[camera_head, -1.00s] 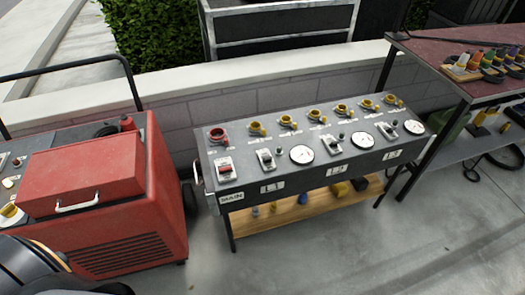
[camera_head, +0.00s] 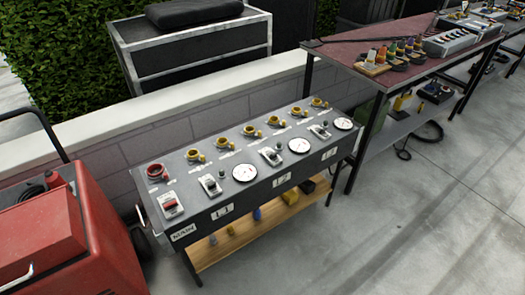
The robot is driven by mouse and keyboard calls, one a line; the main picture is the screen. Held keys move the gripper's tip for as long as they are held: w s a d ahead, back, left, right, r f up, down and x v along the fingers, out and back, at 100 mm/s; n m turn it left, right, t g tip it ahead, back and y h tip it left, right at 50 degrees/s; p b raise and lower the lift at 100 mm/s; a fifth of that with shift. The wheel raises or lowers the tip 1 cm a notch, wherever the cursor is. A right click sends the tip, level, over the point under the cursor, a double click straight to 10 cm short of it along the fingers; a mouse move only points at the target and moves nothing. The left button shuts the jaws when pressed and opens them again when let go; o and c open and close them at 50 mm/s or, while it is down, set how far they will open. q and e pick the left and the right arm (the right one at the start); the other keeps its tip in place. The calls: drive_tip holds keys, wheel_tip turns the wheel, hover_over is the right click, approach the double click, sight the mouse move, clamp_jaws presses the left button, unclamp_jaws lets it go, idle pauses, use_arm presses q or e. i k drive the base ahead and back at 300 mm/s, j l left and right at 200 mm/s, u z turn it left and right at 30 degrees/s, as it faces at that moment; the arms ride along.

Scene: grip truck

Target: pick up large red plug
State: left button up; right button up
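A small red upright object (camera_head: 54,180) stands on top of the red machine at the left, beside a dark coiled shape. It may be the large red plug, but it is too small to tell. Neither of my grippers shows in this view.
The red machine (camera_head: 88,245) with a black handle stands at left. A reddish-topped table (camera_head: 400,75) holds several coloured plugs (camera_head: 390,55) at upper right. A low wall (camera_head: 120,155) and a dark case (camera_head: 190,45) stand behind the panel. Grey floor at right is open.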

sight(52, 179)
drive_tip(key=u, duration=1.65)
